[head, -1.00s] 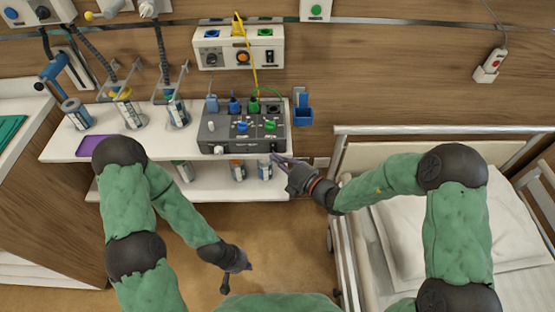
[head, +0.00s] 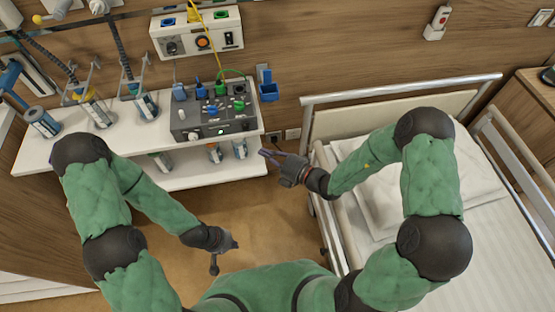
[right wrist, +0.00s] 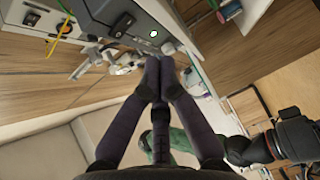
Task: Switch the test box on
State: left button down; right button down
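The test box (head: 205,120), a grey box with blue and green plugs and knobs on top, stands on the white shelf. A small green-white light glows on its front, and it also shows in the right wrist view (right wrist: 153,33), between a black switch (right wrist: 122,22) and a knob (right wrist: 170,47). My right gripper (head: 263,154) is off the box's front right corner, apart from it, with its fingertips together and nothing between them; the fingers fill the middle of the right wrist view (right wrist: 160,68). My left gripper (head: 225,256) hangs low over the floor, fingers spread and empty.
A wall unit (head: 196,36) with a yellow cable is above the box. A blue holder (head: 268,92) is on the wall right of the box. The bed with its rail (head: 400,88) lies to the right.

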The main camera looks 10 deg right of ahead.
jog(key=v, duration=0.3)
jog(key=p+v, duration=0.1)
jog(key=shift+s+d+f, duration=0.1)
jog(key=shift+s+f, duration=0.2)
jog(key=shift+s, duration=0.2)
